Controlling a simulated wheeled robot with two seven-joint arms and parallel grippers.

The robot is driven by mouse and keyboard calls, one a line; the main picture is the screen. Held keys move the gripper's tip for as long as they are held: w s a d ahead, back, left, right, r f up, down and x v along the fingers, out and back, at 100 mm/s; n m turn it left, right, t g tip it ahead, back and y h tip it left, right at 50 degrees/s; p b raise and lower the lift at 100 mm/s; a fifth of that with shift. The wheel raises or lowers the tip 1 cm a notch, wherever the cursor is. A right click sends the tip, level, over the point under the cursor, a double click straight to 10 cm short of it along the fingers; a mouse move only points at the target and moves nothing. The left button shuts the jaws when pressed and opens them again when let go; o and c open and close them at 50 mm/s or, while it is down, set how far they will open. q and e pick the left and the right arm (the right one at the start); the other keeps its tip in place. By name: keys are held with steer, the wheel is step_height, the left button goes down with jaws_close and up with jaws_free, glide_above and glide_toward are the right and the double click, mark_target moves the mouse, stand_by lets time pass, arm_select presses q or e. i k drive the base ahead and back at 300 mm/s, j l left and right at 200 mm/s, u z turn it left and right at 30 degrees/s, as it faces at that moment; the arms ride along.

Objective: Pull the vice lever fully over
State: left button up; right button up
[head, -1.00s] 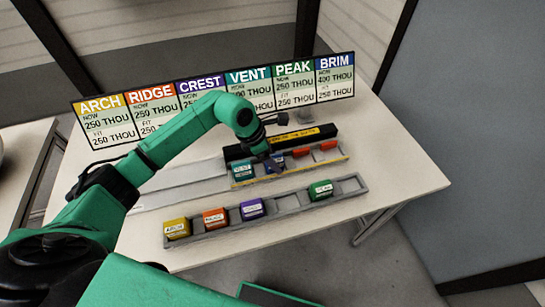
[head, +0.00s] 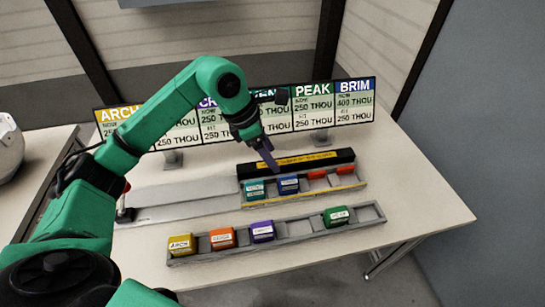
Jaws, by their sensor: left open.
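The vice is a long grey bed (head: 180,198) with a black bar (head: 250,169) at the back and a yellow-edged front. A teal block (head: 255,190) and a blue block (head: 288,184) sit side by side in it, left of two bare red pads (head: 316,174). What looks like the vice lever, a dark post with a red tip (head: 126,186), stands at the bed's left end, partly behind my left arm. My left gripper (head: 267,157) is open and empty, just above the black bar behind the blocks. My right gripper is out of view.
A grey tray (head: 300,233) in front holds yellow, orange, purple and green blocks, with empty slots. A sign board (head: 355,103) stands at the back, partly hidden by my arm. The table's right side is clear. A white rounded object (head: 8,145) is at far left.

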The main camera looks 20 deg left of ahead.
mark_target(121, 211)
steer(key=k, duration=1.5)
